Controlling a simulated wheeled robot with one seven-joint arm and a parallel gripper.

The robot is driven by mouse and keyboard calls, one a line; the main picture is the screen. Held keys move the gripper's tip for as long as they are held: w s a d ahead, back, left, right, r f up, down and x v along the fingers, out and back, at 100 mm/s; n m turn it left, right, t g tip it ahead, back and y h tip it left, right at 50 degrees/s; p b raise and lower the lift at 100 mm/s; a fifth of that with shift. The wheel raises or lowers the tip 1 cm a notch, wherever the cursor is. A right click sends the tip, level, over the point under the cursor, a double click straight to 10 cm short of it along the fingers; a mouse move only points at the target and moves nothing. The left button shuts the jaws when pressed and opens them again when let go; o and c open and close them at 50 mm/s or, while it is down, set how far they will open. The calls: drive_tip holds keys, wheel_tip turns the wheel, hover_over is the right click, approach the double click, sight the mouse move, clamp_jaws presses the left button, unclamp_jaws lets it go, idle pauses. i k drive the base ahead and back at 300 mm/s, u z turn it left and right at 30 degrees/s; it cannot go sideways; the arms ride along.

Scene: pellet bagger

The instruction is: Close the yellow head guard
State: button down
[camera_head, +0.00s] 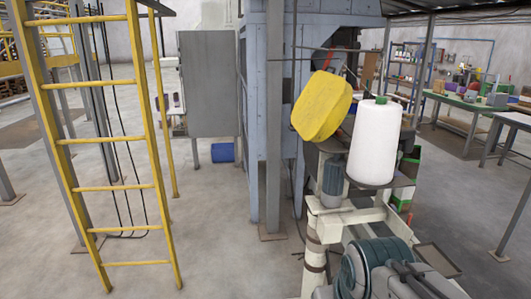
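The yellow head guard (322,105) is a rounded, box-like cover at the right of the middle. It is tilted up to the left above a grey cylindrical motor (333,177), beside a large white thread cone (374,143). It looks swung open, but its hinge is hidden. The cone stands upright on the cream sewing head stand (325,225) and is close to the guard's right edge; I cannot tell whether they touch.
A blue-grey machine frame (272,120) stands just behind and left of the guard. A yellow ladder (110,140) rises at the left. Bare concrete floor (215,235) lies between them. Green-topped workbenches (470,105) stand at the far right.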

sight(323, 105)
drive_tip(key=i, duration=1.5)
drive_tip(key=u, duration=0.3)
drive_tip(key=i, duration=1.15)
drive_tip(key=u, duration=0.05)
